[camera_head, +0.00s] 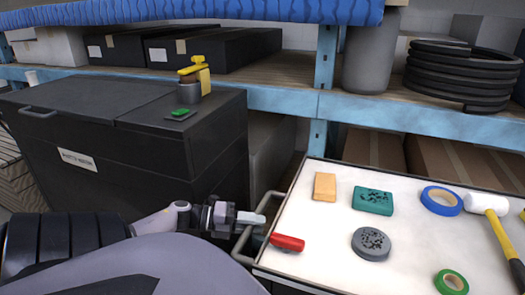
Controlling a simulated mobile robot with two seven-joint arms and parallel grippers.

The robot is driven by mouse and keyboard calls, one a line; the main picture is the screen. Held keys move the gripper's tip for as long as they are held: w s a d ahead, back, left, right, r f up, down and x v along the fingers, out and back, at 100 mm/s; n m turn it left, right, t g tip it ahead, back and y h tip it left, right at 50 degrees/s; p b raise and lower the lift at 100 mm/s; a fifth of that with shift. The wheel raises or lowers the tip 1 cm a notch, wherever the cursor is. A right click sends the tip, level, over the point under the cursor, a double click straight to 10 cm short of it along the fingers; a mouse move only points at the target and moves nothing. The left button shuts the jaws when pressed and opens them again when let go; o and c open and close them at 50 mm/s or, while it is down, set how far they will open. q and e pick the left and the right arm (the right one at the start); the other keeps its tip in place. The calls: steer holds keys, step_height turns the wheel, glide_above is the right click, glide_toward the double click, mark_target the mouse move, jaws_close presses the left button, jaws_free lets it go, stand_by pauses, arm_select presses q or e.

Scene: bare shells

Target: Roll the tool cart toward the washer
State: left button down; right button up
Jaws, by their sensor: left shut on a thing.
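The tool cart (325,225) has a white top with a dark edge and a grey bar handle (241,246) on its left side. My left gripper (252,218) is shut on this handle, near its upper part. The fingers partly cover the bar. A black box with a lid, a front handle and a white label (78,159) stands to the left of the cart; it may be the washer, but I cannot read its label. My right gripper is out of view.
On the cart lie a red tool (287,242), an orange block (325,187), a green block (373,201), a grey disc (371,244), tape rolls (441,201) and a mallet (487,203). Blue-edged shelving (270,99) runs behind. A narrow gap separates cart and black box.

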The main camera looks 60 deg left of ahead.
arm_select(q)
steer(key=shift+a, duration=0.1)
steer(key=c, duration=1)
jaws_free()
steer(key=shift+r, duration=0.1)
steer(key=o, duration=0.5)
steer(key=r+p, duration=0.1)
steer(key=r, duration=0.2)
steer(key=r+p, duration=0.1)
steer(key=r, duration=0.3)
steer(key=r+p, duration=0.2)
steer(key=r, duration=0.2)
steer(key=shift+w+a+r, duration=0.25)
steer(key=shift+w+a, duration=0.05)
steer(key=shift+w, duration=0.1)
steer(key=r, duration=0.2)
steer(key=r+p, duration=0.1)
steer(key=r, duration=0.2)
steer(key=s+d+r+p, duration=0.1)
steer(key=r, duration=0.2)
steer(key=c, duration=0.5)
steer(key=shift+a+r, duration=0.15)
steer(key=shift+r, duration=0.15)
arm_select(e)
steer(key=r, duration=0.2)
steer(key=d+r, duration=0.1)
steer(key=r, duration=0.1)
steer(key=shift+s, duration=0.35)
arm_select(q)
steer(key=shift+w+f, duration=0.1)
